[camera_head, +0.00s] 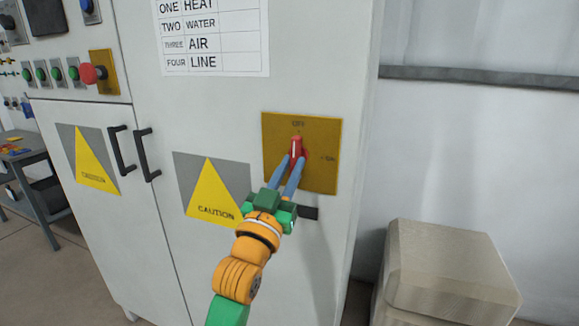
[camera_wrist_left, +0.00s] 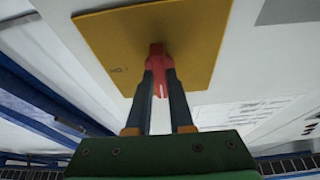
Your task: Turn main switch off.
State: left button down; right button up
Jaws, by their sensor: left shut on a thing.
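The main switch is a red knob (camera_head: 296,147) on a yellow plate (camera_head: 317,177) on the grey cabinet. The plate is marked OFF above the knob and ON to its right. The white line on the knob stands about upright, towards the OFF mark. My left gripper (camera_head: 294,160) reaches up from below, with its blue fingers shut on the knob. In the left wrist view the red knob (camera_wrist_left: 160,58) sits between the fingertips (camera_wrist_left: 162,76), in front of the yellow plate (camera_wrist_left: 205,45). The fingers hide part of the knob. My right gripper is not in view.
A black door handle (camera_head: 147,155) and a caution sign (camera_head: 183,170) are left of the plate. A red emergency button (camera_head: 92,73) is at upper left. Beige boxes (camera_head: 440,265) stand at lower right. The cabinet front around the plate is flat.

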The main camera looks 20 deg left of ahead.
pick_arm(q)
jog(key=shift+r+n+y, duration=0.25)
jog(key=shift+n+y, duration=0.15)
jog(key=shift+n, duration=0.2)
jog(key=c, duration=0.8)
grip_release()
jog(key=shift+f, duration=0.15)
jog(key=shift+s+f, duration=0.3)
jog(key=b+v, duration=0.2)
jog(key=v, duration=0.4)
jog(key=shift+s, duration=0.2)
